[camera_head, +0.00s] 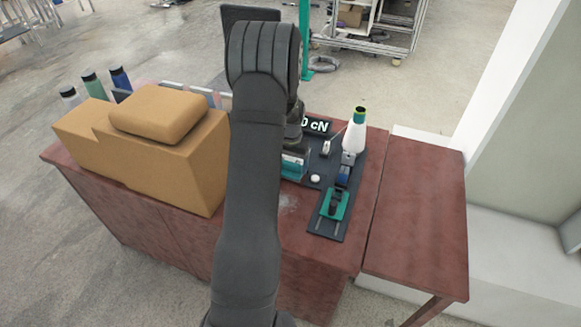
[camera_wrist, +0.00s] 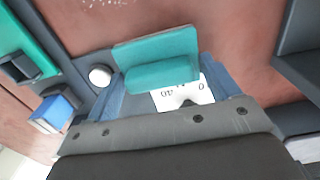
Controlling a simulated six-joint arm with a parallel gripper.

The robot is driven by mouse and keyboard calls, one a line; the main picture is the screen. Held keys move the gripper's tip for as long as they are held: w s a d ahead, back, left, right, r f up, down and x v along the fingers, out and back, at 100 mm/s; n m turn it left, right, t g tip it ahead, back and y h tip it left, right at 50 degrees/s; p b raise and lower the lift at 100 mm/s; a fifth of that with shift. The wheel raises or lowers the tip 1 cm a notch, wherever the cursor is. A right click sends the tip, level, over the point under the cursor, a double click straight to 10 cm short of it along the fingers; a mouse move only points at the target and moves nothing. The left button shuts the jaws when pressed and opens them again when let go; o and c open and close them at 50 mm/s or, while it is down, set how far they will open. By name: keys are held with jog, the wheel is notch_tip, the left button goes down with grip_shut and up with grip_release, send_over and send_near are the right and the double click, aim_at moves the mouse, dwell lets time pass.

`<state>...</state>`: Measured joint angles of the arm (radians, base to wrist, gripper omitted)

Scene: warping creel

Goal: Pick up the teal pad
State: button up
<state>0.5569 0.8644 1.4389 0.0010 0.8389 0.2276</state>
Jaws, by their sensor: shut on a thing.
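The teal pad (camera_wrist: 157,58) sits between the two blue fingers of my gripper (camera_wrist: 163,80) in the wrist view, and the jaws are shut on it. In the head view, the pad (camera_head: 292,165) shows just right of my arm, low over the dark plate (camera_head: 327,228) on the red-brown table. My gripper is mostly hidden behind my arm there. A white card with dark digits (camera_wrist: 183,95) lies behind the pad in the wrist view. I cannot tell whether the pad touches what is under it.
A white button (camera_head: 315,178), a blue block (camera_head: 343,177), a teal slide (camera_head: 335,205) and a yarn cone (camera_head: 354,137) stand on the plate. A "cN" display (camera_head: 317,126) is behind. A tan block (camera_head: 150,145) fills the table's left. The right side table (camera_head: 425,210) is clear.

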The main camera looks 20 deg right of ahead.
aim_at(293, 163)
jog(key=r, duration=0.2)
jog(key=s+r, duration=0.1)
jog(key=shift+d, duration=0.3)
jog(key=s+d+r, duration=0.5)
jog(key=s+r, duration=0.1)
jog(key=s, duration=0.3)
jog(key=shift+s+r, duration=0.15)
